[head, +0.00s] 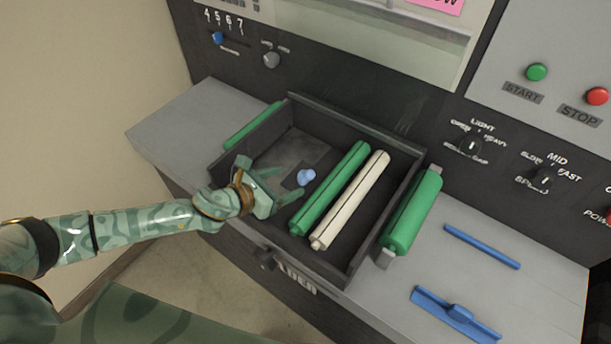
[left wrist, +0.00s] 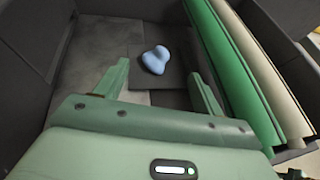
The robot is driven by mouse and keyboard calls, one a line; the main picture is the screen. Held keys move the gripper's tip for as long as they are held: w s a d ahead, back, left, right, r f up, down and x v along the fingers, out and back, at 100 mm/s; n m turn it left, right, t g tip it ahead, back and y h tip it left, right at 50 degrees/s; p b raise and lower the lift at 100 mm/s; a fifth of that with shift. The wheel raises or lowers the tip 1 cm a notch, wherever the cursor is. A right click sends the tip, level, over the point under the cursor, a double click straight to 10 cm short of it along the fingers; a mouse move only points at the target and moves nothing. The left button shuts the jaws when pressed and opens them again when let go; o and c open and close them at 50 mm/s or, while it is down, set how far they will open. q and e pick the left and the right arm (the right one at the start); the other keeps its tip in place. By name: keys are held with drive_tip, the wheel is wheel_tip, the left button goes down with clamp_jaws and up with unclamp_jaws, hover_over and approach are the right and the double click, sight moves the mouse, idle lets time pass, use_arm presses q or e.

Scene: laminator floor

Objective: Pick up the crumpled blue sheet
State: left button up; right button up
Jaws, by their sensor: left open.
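The crumpled blue sheet (head: 306,177) is a small pale-blue lump on the floor of the dark open drawer. In the left wrist view the blue sheet (left wrist: 156,60) lies ahead of the fingertips, between their lines and apart from them. My left gripper (head: 280,182) is open and empty, reaching over the drawer's near left side, just left of the sheet. Its two fingers also show in the left wrist view (left wrist: 158,82). My right gripper is not in view.
Inside the drawer (head: 352,133), a green roller (head: 330,190) and a cream roller (head: 350,200) lie right of the sheet. Another green roller (head: 411,212) lies outside to the right. Blue bars (head: 482,246) lie on the grey surface. The control panel (head: 420,120) stands behind.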

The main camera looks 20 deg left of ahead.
sight(300, 177)
use_arm(q)
drive_tip(key=shift+x, duration=1.05)
drive_tip(key=x, duration=0.2)
drive_tip(key=b+x, duration=0.1)
drive_tip(key=x, duration=0.1)
drive_tip(key=shift+w+f, duration=0.2)
drive_tip(key=shift+f, duration=0.15)
drive_tip(key=shift+w+d+f, duration=0.15)
drive_tip(key=shift+w+d, duration=0.05)
drive_tip(key=shift+w, duration=0.2)
drive_tip(key=shift+s, duration=0.1)
drive_tip(key=shift+c, duration=0.3)
drive_tip(key=c, duration=1)
